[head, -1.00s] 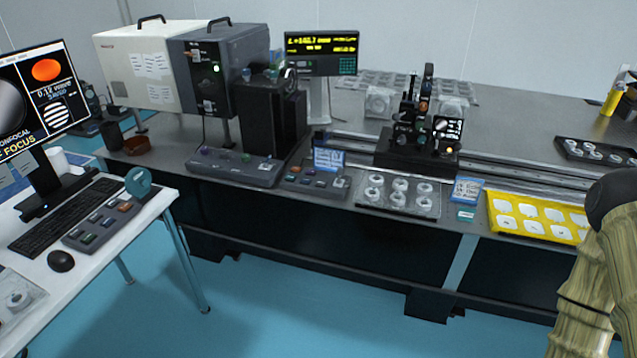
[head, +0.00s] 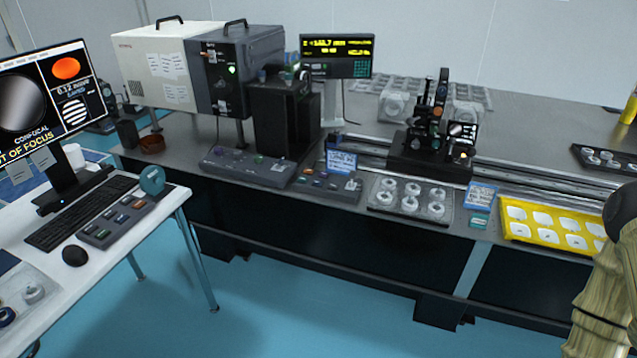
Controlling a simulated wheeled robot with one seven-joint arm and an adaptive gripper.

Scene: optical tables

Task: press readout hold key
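The readout (head: 337,56) with yellow digits stands on a post at the back of the optical table, with a small green keypad at its right side. In front of it, near the table's front edge, a grey key box (head: 327,185) carries several coloured keys, and a blue-and-white label card stands behind it. A longer grey key box (head: 247,167) lies to its left. The key lettering is too small to read, so I cannot tell which is the hold key. My gripper is out of view; only part of my arm shows at the lower right edge.
A clear tray of rings (head: 410,201) and a yellow tray (head: 549,225) lie along the table's front edge. An optical mount (head: 430,150) stands on a rail behind. A white desk (head: 150,222) with monitor and keyboard is at left. Blue floor between is free.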

